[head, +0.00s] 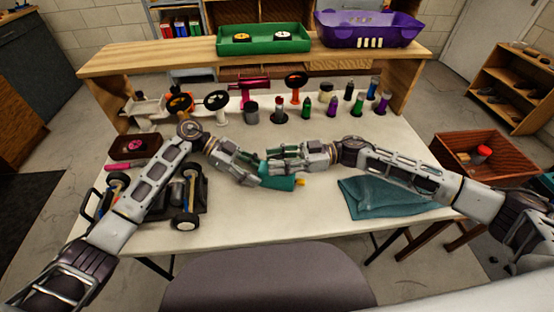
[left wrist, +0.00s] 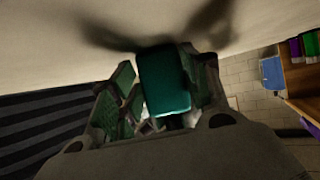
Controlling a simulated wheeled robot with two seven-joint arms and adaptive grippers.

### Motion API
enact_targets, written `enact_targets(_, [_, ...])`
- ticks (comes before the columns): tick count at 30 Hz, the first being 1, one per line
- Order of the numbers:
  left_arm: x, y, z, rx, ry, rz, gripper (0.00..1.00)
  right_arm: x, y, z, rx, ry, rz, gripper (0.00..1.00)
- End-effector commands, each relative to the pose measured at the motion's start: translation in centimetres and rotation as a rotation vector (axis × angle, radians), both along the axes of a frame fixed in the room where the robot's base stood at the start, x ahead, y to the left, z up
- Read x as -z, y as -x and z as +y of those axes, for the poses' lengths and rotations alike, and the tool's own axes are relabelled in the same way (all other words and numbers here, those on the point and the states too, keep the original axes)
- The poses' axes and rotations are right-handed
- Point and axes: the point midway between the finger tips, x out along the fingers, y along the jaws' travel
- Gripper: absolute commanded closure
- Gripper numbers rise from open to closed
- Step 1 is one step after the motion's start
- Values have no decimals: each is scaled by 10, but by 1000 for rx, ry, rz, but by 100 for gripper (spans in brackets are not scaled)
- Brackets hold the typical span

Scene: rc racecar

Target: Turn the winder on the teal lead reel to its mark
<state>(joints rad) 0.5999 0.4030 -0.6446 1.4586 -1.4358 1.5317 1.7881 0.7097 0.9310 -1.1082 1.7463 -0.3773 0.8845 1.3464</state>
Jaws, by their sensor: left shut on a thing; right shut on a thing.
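The teal lead reel (head: 278,183) is held above the middle of the white table, with a small yellow part at its right end. My left gripper (head: 266,170) is shut on the reel; in the left wrist view the teal body (left wrist: 165,82) sits between its green-padded fingers. My right gripper (head: 290,157) comes in from the right and meets the left one at the reel. It is shut on part of the reel, but its fingers hide which part. The winder and its mark cannot be made out.
A teal cloth (head: 385,198) lies at the right of the table. A car chassis with wheels (head: 185,222) stands at the left, near a brown tray (head: 135,146). Several bottles (head: 306,108) and tools stand behind my grippers. A raised shelf (head: 190,55) bears a green tray (head: 235,47) and purple basket (head: 340,32).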

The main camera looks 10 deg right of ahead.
Motion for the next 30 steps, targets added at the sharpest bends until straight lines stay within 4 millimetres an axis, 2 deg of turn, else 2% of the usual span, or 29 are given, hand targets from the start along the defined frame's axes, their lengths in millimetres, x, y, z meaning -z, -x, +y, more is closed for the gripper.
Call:
enact_targets(9, [-1, 1, -1, 5, 2, 0, 74, 0, -1, -1, 92, 0, 0, 90])
enact_targets(20, [-1, 2, -2, 6, 2, 0, 74, 0, -2, -1, 108, 2, -2, 90])
enact_targets(21, [-1, 2, -1, 6, 3, 0, 74, 0, -2, -1, 108, 2, -2, 63])
enact_targets(26, [-1, 2, -1, 5, 2, 0, 74, 0, -2, -1, 106, 2, -2, 43])
enact_targets(30, [-1, 1, -1, 4, 2, 0, 74, 0, -1, -1, 104, 1, -1, 42])
